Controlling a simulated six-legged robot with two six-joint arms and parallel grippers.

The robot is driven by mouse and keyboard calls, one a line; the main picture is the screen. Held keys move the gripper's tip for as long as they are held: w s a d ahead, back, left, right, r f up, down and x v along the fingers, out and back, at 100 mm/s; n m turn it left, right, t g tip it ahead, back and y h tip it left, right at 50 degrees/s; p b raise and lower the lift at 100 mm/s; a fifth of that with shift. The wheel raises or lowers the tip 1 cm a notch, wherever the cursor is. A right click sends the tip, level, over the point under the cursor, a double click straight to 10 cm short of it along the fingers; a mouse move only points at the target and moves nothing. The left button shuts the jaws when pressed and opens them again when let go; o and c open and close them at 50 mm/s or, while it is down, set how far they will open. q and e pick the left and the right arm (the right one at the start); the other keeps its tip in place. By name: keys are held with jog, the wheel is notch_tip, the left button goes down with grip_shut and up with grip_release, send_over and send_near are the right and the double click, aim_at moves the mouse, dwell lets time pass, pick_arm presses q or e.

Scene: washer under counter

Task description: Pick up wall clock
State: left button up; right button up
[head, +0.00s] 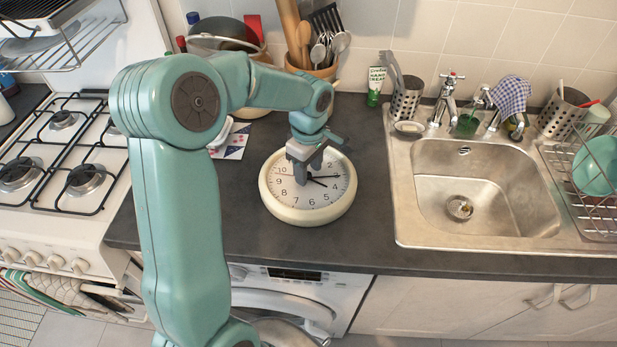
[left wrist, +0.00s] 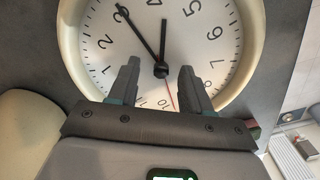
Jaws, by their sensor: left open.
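The wall clock (head: 322,202) is round, with a cream rim and a white face. It lies face up on the dark counter between the stove and the sink. My left gripper (head: 301,178) is over the upper part of its face, pointing down and hiding some of the numbers. In the left wrist view the clock (left wrist: 208,35) fills the upper middle, with black hands and a thin red hand. The two fingers of my left gripper (left wrist: 157,80) stand apart over the face with nothing between them. I cannot tell whether the fingertips touch the clock. My right gripper is not in view.
The stove (head: 62,160) is at the left and the steel sink (head: 485,190) at the right. Behind the clock stand a utensil pot (head: 318,70) and a dark pan (head: 215,35). A green tube (head: 375,85) is by the wall. The counter (head: 372,215) right of the clock is clear.

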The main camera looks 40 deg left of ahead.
pick_arm(q)
jog(key=shift+s+d+f, duration=0.1)
jog(key=shift+s+f, duration=0.1)
jog(key=shift+f, duration=0.05)
jog(key=shift+w, duration=0.1)
jog(key=shift+c, duration=1.2)
jog(key=c, duration=0.5)
grip_shut()
jog(key=shift+w+r, duration=0.1)
